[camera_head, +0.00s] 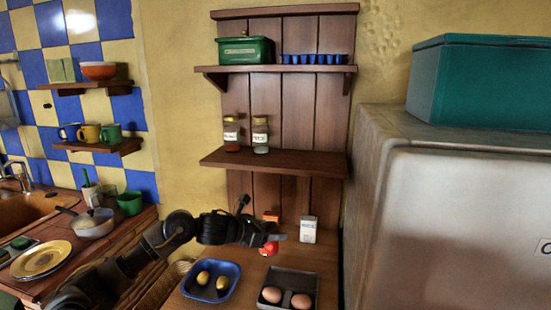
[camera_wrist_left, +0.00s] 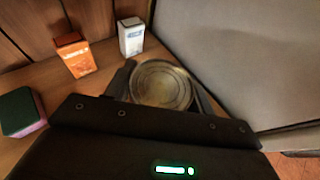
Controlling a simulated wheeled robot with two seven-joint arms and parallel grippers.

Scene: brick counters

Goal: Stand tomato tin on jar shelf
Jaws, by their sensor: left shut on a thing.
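The tomato tin (camera_head: 268,249) shows as a small red patch under my left gripper (camera_head: 276,240) in the head view, low in front of the wooden back panel. In the left wrist view, the tin's round metal top (camera_wrist_left: 160,84) sits between the two fingers of my left gripper (camera_wrist_left: 162,90), which is shut on it. The tin's base is hidden, so I cannot tell whether it touches the counter. The jar shelf (camera_head: 310,163) is the brown shelf above, with two labelled jars (camera_head: 231,134) (camera_head: 260,135) standing left of its middle. My right gripper is not in view.
The jar shelf's right half is bare. An orange box (camera_wrist_left: 75,55) and a white carton (camera_head: 308,230) stand behind the tin. A blue tray (camera_head: 234,269) and a grey egg tray (camera_head: 312,277) lie in front. A sponge (camera_wrist_left: 22,112) lies left. A grey appliance (camera_head: 460,220) bounds the right.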

